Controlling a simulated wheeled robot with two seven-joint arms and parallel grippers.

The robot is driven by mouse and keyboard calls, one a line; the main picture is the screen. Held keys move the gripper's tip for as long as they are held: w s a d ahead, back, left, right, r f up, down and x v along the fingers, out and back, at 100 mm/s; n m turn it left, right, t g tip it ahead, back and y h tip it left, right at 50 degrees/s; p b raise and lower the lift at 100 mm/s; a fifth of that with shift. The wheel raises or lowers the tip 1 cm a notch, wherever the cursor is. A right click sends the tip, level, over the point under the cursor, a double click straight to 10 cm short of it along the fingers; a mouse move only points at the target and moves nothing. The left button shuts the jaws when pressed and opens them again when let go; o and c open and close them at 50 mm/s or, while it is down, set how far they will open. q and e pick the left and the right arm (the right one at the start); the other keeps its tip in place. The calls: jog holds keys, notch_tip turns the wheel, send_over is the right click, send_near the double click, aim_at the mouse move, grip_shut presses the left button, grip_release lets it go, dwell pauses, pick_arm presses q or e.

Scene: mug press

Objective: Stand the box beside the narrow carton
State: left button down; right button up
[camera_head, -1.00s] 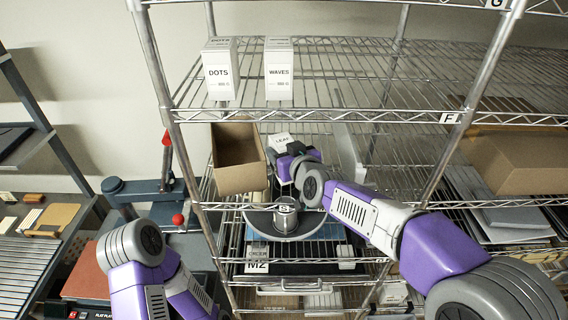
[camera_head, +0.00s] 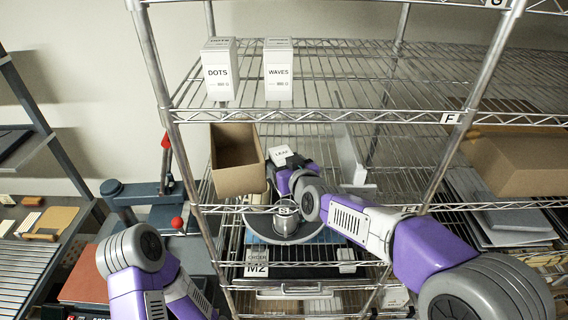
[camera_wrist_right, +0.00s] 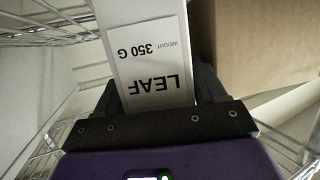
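A white box labelled LEAF (camera_head: 281,152) is held in my right gripper (camera_head: 288,172), above the rack's middle shelf and just right of the open brown carton. The right wrist view shows the LEAF box (camera_wrist_right: 150,55) between the two dark fingers of the gripper (camera_wrist_right: 157,88). The fingers lie along both sides of the box. On the upper shelf stand two white cartons, DOTS (camera_head: 219,70) and the narrower WAVES (camera_head: 278,70), upright with a gap between them. My left gripper is out of view; only its arm shows at lower left.
The open brown carton (camera_head: 237,165) stands close left of the held box; its side fills the right of the wrist view (camera_wrist_right: 255,45). The upper shelf (camera_head: 360,75) is bare right of WAVES. Rack posts (camera_head: 160,80) and the shelf's front edge (camera_head: 330,116) frame the opening.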

jog(key=shift+s+r, duration=0.25)
jog(key=shift+r, duration=0.1)
jog(key=p+v, duration=0.4)
jog(key=v, duration=0.7)
jog(key=shift+s+d, duration=0.2)
jog(key=shift+d, duration=0.05)
